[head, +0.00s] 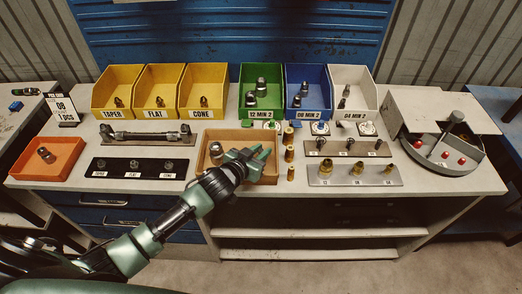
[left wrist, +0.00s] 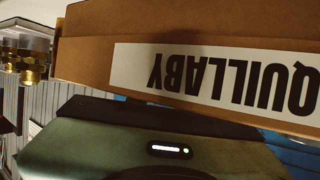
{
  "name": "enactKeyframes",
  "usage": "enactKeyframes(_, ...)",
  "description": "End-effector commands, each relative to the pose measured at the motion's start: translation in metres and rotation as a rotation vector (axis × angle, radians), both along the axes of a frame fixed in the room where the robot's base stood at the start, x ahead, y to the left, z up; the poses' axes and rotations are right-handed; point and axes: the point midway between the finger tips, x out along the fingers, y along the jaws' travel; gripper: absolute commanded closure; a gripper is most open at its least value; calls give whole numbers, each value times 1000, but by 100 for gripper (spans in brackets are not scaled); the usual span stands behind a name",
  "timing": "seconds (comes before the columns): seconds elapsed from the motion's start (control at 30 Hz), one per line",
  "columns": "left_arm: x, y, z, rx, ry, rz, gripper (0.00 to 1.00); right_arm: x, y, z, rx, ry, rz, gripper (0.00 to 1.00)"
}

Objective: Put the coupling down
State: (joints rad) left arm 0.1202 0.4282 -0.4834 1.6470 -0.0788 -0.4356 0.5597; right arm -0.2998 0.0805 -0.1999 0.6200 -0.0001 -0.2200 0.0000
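A metal coupling (head: 216,150) lies in the left part of the tan open tray (head: 204,178) in the middle of the bench. My left gripper (head: 260,157) reaches over the front of this tray, to the right of that coupling. The arm and gripper hide much of the tray's inside. The finger gap is not clear, and I cannot tell whether anything is between the fingers. In the left wrist view, the tray wall (left wrist: 90,62) with an upside-down QUILLABY label is close to my green gripper body; the fingertips do not show. My right gripper is not in view.
Yellow, green, blue and white bins (head: 262,104) line the back. An orange bin (head: 46,158) and black rack (head: 134,168) are at left. Brass pieces (head: 290,153) stand just right of the tray. A grey rack (head: 353,175) and round machine (head: 449,150) are farther right.

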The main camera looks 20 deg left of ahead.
Motion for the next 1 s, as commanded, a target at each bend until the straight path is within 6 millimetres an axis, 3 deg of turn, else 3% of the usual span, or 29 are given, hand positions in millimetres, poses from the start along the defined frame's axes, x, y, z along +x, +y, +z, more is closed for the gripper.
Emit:
enactKeyframes(0.47, 0, 0, -2, 2, -3, -1, 61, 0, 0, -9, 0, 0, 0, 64)
enactKeyframes(1.0, -61, 17, 37, 0, 1, 0, 59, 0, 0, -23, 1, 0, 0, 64)
